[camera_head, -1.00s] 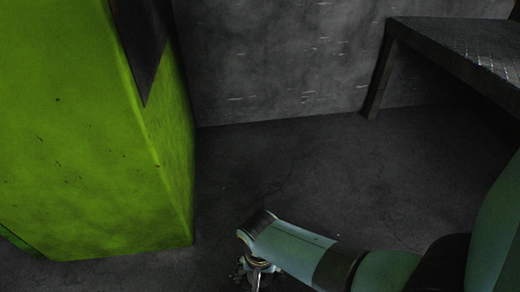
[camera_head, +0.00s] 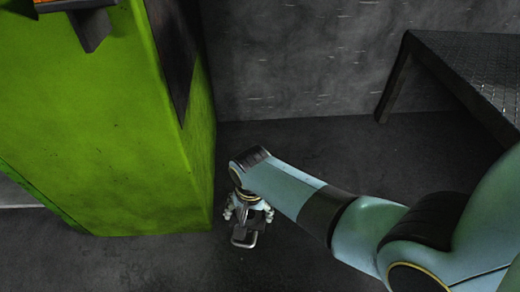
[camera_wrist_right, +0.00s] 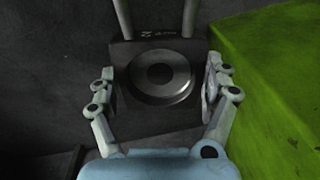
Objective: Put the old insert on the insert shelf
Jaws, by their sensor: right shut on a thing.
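The old insert is a dark block with a round ringed face (camera_wrist_right: 160,75), seen in the right wrist view. A pale bar handle rises from it at the top of that view. My right gripper (camera_wrist_right: 158,88) is shut on the insert, with a finger on each side of it. In the head view the right gripper (camera_head: 248,212) hangs below my arm, and the insert's handle (camera_head: 244,240) shows under it. The held insert is beside the green press, above the floor. My left gripper is not in view, and I cannot make out the insert shelf for certain.
The green press body (camera_head: 110,130) fills the left, close to my right gripper. A dark table with a patterned metal top (camera_head: 475,65) stands at the back right. A grey wall (camera_head: 300,60) is behind. The floor (camera_head: 320,145) between press and table is clear.

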